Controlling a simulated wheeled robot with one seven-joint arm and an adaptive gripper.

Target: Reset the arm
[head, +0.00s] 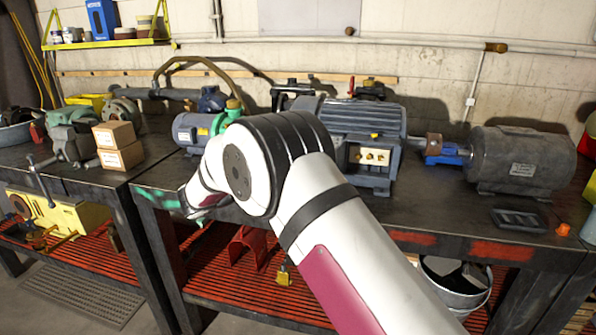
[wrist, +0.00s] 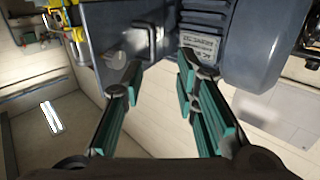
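My arm (head: 335,235) reaches from the bottom right of the head view up to a bent joint over the front of the workbench, then down and left behind it. A grey motor (wrist: 262,45) with a nameplate lies beyond the right finger. A grey metal part (wrist: 108,35) lies beyond the left fingertip. I cannot tell whether the fingertips touch either one.
The dark workbench (head: 425,215) holds a large grey machine (head: 365,120), a dark motor (head: 525,160) at right and a small blue-grey motor (head: 190,130). Two boxes (head: 118,147) sit at left. A black tray (head: 520,219) lies near the front edge. A bucket (head: 455,285) stands below.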

